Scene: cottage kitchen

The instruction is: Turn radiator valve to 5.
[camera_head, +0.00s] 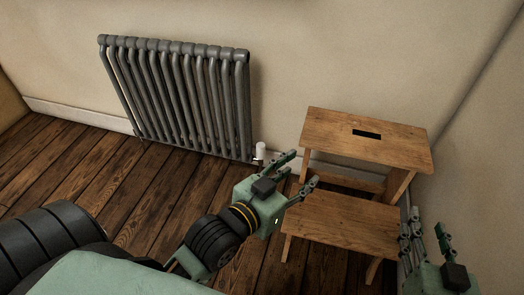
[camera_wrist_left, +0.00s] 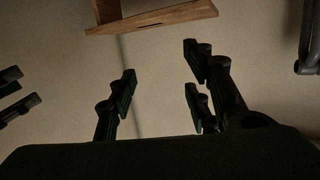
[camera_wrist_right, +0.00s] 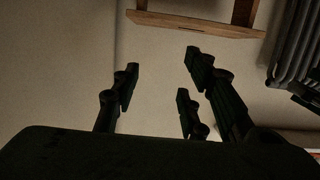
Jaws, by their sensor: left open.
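The radiator valve (camera_head: 260,150) is a small white upright cylinder at the lower right corner of the grey radiator (camera_head: 180,95) in the head view. Its numbers are too small to read. My left gripper (camera_head: 302,168) is open and empty, to the right of the valve and apart from it, with its fingers pointing right toward the stool. The left wrist view shows its fingers (camera_wrist_left: 160,80) spread, with nothing between them. My right gripper (camera_head: 425,236) is at the lower right, also open and empty; its spread fingers (camera_wrist_right: 160,78) show in the right wrist view. I cannot make out the valve in either wrist view.
A wooden step stool (camera_head: 370,137) stands against the wall to the right of the valve, close to both grippers. A pale baseboard (camera_head: 75,115) runs along the wall. The dark plank floor (camera_head: 95,165) in front of the radiator is clear.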

